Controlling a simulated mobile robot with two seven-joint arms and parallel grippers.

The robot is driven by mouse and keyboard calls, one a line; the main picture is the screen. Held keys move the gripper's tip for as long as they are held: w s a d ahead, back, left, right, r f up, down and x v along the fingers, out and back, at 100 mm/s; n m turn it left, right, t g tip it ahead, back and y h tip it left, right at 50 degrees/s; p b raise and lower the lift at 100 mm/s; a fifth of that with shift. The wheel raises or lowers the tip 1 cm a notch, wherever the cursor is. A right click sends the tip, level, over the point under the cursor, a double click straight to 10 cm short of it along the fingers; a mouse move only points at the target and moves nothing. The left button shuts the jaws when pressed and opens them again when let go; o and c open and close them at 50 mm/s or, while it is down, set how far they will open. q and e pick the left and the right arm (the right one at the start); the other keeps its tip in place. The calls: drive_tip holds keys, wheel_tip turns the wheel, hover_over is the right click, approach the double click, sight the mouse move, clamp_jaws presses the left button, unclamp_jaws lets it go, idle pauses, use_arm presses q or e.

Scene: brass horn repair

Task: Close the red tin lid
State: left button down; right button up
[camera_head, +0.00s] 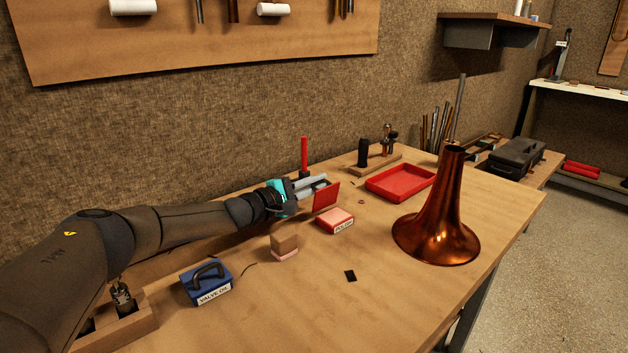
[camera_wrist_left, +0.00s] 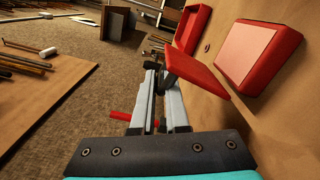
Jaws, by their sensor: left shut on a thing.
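The red tin (camera_head: 336,223), labelled POLISH, sits on the bench with a pale pink top face. Its red lid (camera_head: 326,197) stands raised, roughly upright, at the tin's back edge. My left gripper (camera_head: 318,181) reaches in from the left and is shut at the lid's upper edge. In the left wrist view, the gripper fingers (camera_wrist_left: 163,80) meet a dark piece at the edge of the lid (camera_wrist_left: 200,75); the exact contact is partly hidden. The open tin (camera_wrist_left: 255,55) lies just beyond the lid there. My right gripper is not in view.
A red tray (camera_head: 400,183) lies behind the tin, and a copper horn bell (camera_head: 440,225) stands to the right. A red upright handle (camera_head: 304,157) is close behind my gripper. The front bench is mostly clear.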

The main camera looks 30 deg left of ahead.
use_arm(q)
drive_tip(key=shift+s+d+r+m, duration=0.2)
drive_tip(key=shift+d+m, duration=0.3)
drive_tip(key=shift+m, duration=0.3)
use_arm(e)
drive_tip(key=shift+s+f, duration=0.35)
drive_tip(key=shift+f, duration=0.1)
use_arm(q)
drive_tip(key=c, duration=0.9)
unclamp_jaws()
drive_tip(key=shift+s+a+p, duration=0.15)
drive_tip(key=shift+s+p, duration=0.1)
drive_tip(key=shift+p, duration=0.05)
drive_tip(key=p+v, duration=0.2)
drive_tip(key=v, duration=0.9)
drive_tip(key=shift+s+p, duration=0.25)
drive_tip(key=shift+p, duration=0.15)
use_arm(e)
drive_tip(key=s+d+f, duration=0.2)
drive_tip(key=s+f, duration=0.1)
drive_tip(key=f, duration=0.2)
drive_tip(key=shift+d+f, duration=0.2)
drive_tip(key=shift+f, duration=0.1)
